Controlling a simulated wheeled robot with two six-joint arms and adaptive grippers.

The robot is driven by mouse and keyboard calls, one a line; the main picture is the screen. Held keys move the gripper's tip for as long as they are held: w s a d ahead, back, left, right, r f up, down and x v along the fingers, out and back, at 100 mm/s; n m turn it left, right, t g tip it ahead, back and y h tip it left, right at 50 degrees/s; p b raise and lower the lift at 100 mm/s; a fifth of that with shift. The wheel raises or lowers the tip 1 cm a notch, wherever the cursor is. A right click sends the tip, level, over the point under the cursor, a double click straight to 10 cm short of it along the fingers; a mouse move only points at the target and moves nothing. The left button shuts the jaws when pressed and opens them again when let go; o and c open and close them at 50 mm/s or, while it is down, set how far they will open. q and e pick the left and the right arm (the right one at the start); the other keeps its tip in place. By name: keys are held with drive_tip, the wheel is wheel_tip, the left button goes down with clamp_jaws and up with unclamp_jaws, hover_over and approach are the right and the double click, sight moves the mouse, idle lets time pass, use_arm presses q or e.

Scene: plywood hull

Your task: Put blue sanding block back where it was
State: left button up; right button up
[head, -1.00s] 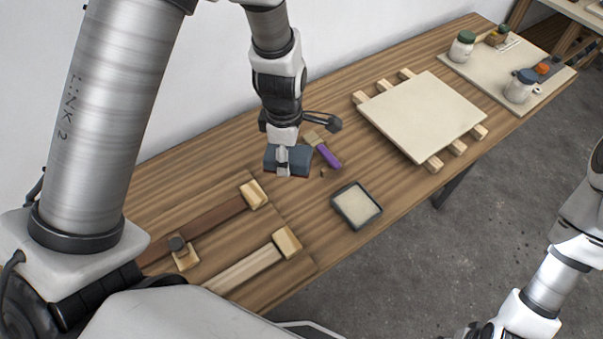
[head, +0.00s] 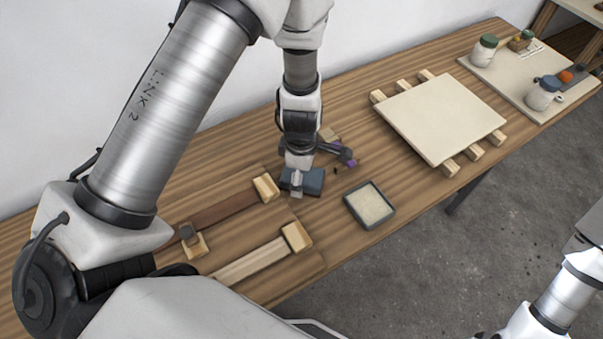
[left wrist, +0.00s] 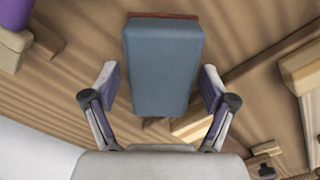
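The blue sanding block (head: 314,182) is a blue-grey block with a reddish-brown edge, on or just above the plywood bench beside the clamps. In the left wrist view the block (left wrist: 164,65) lies between the fingers of my left gripper (left wrist: 160,80). A strip of bench shows on each side between block and fingers, so the gripper is open around it. In the head view my left gripper (head: 297,188) comes down over the block, and a finger hides part of it. Whether the block touches the bench is hard to tell. My right gripper is outside the frame; only my right arm shows.
Two wooden bar clamps (head: 240,206) lie left of the block. A dark-rimmed tray (head: 368,224) stands to its right. A purple-handled tool (head: 349,158) lies behind, partly hidden. A pale panel (head: 442,115) rests on sticks; jars (head: 484,49) stand on a far board.

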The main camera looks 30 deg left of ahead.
use_arm(q)
wheel_tip(320, 180, up, 12)
drive_tip(key=shift+r+p, duration=0.15)
drive_tip(key=shift+p, duration=0.15)
idle(0.3)
idle(0.4)
